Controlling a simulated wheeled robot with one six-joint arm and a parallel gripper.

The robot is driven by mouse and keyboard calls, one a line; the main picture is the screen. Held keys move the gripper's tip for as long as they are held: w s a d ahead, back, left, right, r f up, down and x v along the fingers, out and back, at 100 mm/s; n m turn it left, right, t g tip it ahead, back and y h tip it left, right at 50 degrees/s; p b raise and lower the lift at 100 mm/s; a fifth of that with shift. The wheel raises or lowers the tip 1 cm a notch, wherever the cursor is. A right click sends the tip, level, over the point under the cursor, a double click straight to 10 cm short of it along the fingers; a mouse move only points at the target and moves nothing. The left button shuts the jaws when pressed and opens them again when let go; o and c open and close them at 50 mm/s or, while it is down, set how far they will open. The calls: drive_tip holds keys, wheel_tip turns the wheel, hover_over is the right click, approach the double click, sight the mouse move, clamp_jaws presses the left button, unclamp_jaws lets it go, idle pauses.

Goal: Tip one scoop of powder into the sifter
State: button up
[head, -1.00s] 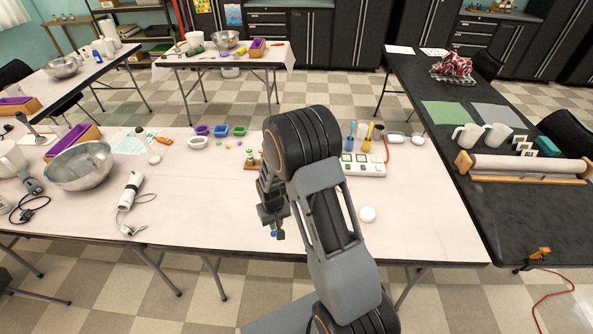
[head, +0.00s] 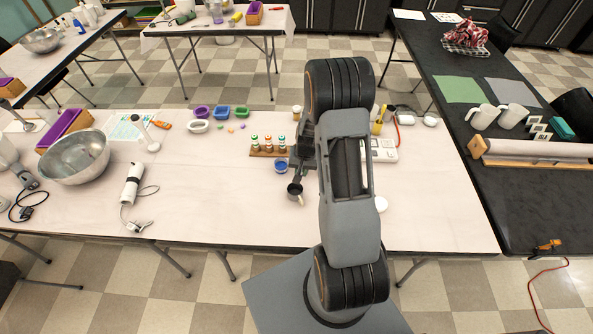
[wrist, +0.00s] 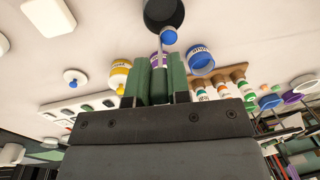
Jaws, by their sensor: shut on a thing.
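My gripper (wrist: 160,66) is shut on a thin scoop (wrist: 168,37), whose round end shows blue in the wrist view. The scoop points toward a dark round cup, which looks like the sifter (wrist: 163,13), cut off by the top edge. The scoop end overlaps the near rim in the picture; I cannot tell whether it is above it or beside it. In the head view the sifter (head: 295,188) sits on the pale table, and my gripper (head: 299,160) is just behind it, partly hidden by my arm. A jar of blue powder (head: 281,166) stands left of the gripper.
A wooden rack with small bottles (head: 268,149) is behind the blue jar. In the wrist view a yellow-labelled jar (wrist: 120,73) and a purple-labelled jar stand close to the fingers. A steel bowl (head: 73,160) is far left.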

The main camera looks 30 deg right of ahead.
drive_tip(key=s+d+f+t+y+b, duration=0.2)
drive_tip(key=y+b, duration=0.8)
drive_tip(key=b, duration=1.5)
wheel_tip(320, 180, down, 5)
drive_tip(key=d+t, duration=0.2)
drive_tip(key=t, duration=0.2)
drive_tip(key=shift+s+d, duration=0.35)
drive_tip(key=shift+s, duration=0.05)
drive_tip(key=shift+y, duration=0.4)
